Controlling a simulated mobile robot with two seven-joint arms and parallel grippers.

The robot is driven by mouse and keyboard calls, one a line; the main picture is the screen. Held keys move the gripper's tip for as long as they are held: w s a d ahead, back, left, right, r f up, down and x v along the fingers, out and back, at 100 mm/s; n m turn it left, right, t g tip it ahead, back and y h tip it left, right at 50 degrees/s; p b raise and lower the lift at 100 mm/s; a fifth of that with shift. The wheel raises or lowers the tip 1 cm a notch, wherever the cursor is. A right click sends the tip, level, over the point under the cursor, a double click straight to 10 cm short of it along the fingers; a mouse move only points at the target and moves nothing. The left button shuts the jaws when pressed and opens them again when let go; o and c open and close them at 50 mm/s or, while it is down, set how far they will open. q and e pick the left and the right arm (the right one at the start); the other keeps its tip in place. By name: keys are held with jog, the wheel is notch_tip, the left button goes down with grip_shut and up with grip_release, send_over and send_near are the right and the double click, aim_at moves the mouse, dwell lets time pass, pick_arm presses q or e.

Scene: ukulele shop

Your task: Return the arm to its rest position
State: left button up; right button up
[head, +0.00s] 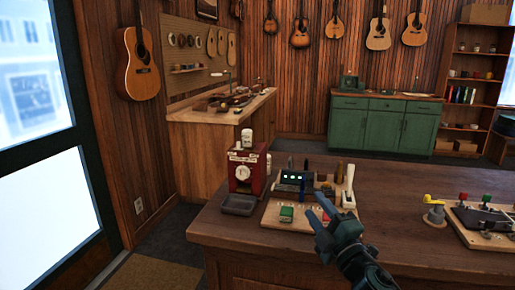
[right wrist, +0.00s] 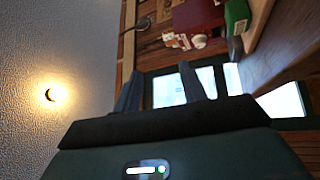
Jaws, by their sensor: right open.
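My right gripper (head: 316,206) reaches in from the bottom of the head view, over the front part of the brown counter (head: 400,190). Its two fingers are apart with nothing between them. In the right wrist view the gripper (right wrist: 161,86) also shows two spread, empty fingers. That view is turned on its side and takes in the ceiling, a lamp and the bright window. My left arm and gripper are in neither view.
Near the gripper are a wooden board with a green block (head: 287,214), a device with green lights (head: 293,181), a red machine with a dial (head: 247,171) and a dark tray (head: 239,205). A yellow-topped item (head: 434,211) stands to the right. Counter between is clear.

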jog(key=s+d+f+m+g+h, duration=0.4)
jog(key=s+f+m+h, duration=0.1)
jog(key=s+f+m, duration=0.25)
jog(key=s+d+f+m+g+h, duration=0.3)
jog(key=s+d+f+m+h, duration=0.1)
jog(key=s+f+m, duration=0.4)
jog(key=s+f+m+g, duration=0.1)
jog(key=s+f+g, duration=0.2)
jog(key=s, duration=0.4)
jog(key=s+f+m+g+y, duration=0.1)
jog(key=s+f+g, duration=0.15)
jog(key=s, duration=0.45)
jog(key=s+f+m+g, duration=0.1)
jog(key=s+f+g, duration=0.15)
jog(key=s, duration=0.35)
jog(key=w+a+f+n+t+y+p, duration=0.1)
jog(key=w+a+f+t+y, duration=0.2)
jog(key=w+a+f+t, duration=0.2)
jog(key=shift+w+a+f+t+y, duration=0.25)
jog(key=shift+a+t, duration=0.35)
jog(key=shift+a, duration=0.6)
